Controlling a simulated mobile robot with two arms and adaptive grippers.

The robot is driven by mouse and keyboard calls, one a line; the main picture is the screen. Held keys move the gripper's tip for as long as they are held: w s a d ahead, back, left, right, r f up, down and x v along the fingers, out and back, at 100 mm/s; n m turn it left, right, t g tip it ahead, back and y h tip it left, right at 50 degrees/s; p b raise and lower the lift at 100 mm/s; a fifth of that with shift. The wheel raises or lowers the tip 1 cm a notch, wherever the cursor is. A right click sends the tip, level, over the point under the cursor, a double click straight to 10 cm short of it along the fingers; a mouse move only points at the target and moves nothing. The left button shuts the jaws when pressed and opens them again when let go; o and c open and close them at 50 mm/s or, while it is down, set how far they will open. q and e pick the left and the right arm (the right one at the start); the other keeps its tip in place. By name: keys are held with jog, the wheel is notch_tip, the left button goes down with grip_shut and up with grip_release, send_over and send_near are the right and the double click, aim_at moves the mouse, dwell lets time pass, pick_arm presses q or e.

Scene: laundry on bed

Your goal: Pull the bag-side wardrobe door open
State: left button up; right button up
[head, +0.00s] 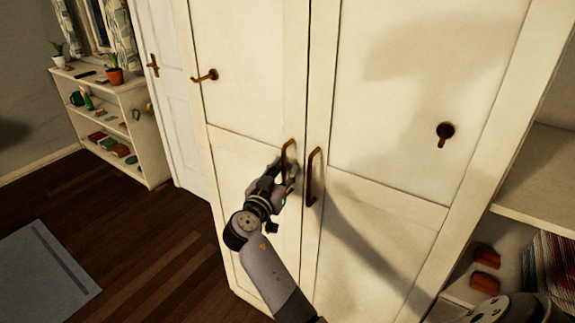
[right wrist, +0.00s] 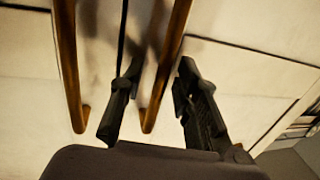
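A cream wardrobe has two doors side by side, the left door (head: 250,75) and the right door (head: 430,75), both shut. Each has a bronze bar handle near the middle seam: the left handle (head: 291,150) and the right handle (head: 314,178). Contact is unclear. No bag and no left gripper show.
A key-like knob (head: 445,133) sits on the right door and a hook-like one (head: 207,76) on the left. Open shelves (head: 540,205) with books stand at the right. A low white shelf (head: 145,110) and wooden floor (head: 150,240) with a rug (head: 45,275) are left.

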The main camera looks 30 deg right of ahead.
jog(key=shift+a, duration=0.15)
jog(key=shift+c, duration=0.5)
grip_shut()
jog(key=shift+r, duration=0.1)
